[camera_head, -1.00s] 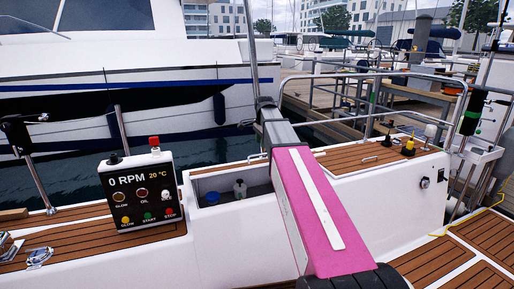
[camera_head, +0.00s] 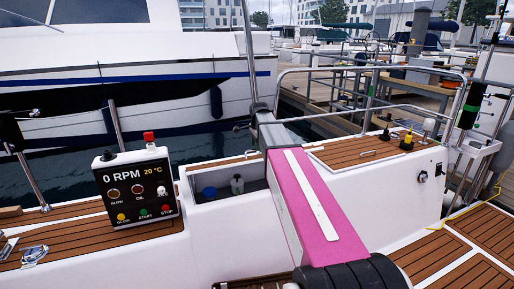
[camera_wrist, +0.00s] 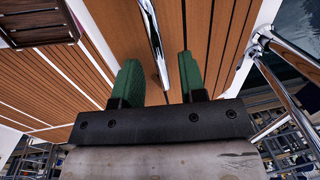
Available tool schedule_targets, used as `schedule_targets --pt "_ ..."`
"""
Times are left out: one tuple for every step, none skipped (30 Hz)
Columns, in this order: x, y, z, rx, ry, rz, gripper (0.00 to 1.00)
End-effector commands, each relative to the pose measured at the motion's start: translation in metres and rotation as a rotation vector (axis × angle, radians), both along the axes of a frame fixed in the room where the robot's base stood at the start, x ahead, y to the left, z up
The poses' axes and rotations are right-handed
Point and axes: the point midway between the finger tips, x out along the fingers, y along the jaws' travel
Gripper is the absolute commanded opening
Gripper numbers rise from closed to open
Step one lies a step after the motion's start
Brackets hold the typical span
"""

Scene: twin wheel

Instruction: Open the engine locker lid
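A teak lid panel (camera_head: 345,152) with a small metal handle (camera_head: 368,153) lies flat on the white locker at right in the head view. My pink arm reaches over the locker left of this lid; my gripper is hidden in that view. In the wrist view my gripper (camera_wrist: 158,64) is open, with two green fingers apart. A shiny metal bar handle (camera_wrist: 153,40) runs over teak planking (camera_wrist: 205,30) and ends between the fingertips, with gaps visible at both sides. I cannot tell whether it is the lid handle seen in the head view.
An open bin (camera_head: 208,203) with a blue item and a bottle is left of my arm. An engine panel (camera_head: 137,188) stands further left. A steel rail (camera_head: 372,70) curves behind the locker.

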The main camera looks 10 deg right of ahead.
Motion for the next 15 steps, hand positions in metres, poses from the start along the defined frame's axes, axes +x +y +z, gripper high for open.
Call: schedule_targets --pt "0.0004 0.0002 -0.0049 0.000 0.001 0.000 0.38" --pt "0.0007 0.0002 -0.0067 0.000 0.001 0.000 0.38" --pt "0.0009 0.0003 -0.0086 0.000 0.001 0.000 0.38" --pt "0.0010 0.0003 -0.0096 0.000 0.001 0.000 0.38" --pt "0.0011 0.0003 -0.0105 0.000 0.001 0.000 0.38" --pt "0.0013 0.0004 -0.0113 0.000 0.001 0.000 0.38" --pt "0.0014 0.0004 -0.0117 0.000 0.000 0.000 0.38" --pt "0.0014 0.0004 -0.0119 0.000 0.000 0.000 0.38" --pt "0.0014 0.0004 -0.0121 0.000 0.000 0.000 0.38" --pt "0.0014 0.0004 -0.0121 0.000 0.000 0.000 0.38" --pt "0.0014 0.0004 -0.0120 0.000 0.000 0.000 0.38" --pt "0.0014 0.0004 -0.0120 0.000 0.000 0.000 0.38" --pt "0.0014 0.0004 -0.0120 0.000 0.000 0.000 0.38" --pt "0.0014 0.0004 -0.0120 0.000 0.000 0.000 0.38" --pt "0.0014 0.0004 -0.0119 0.000 0.000 0.000 0.28"
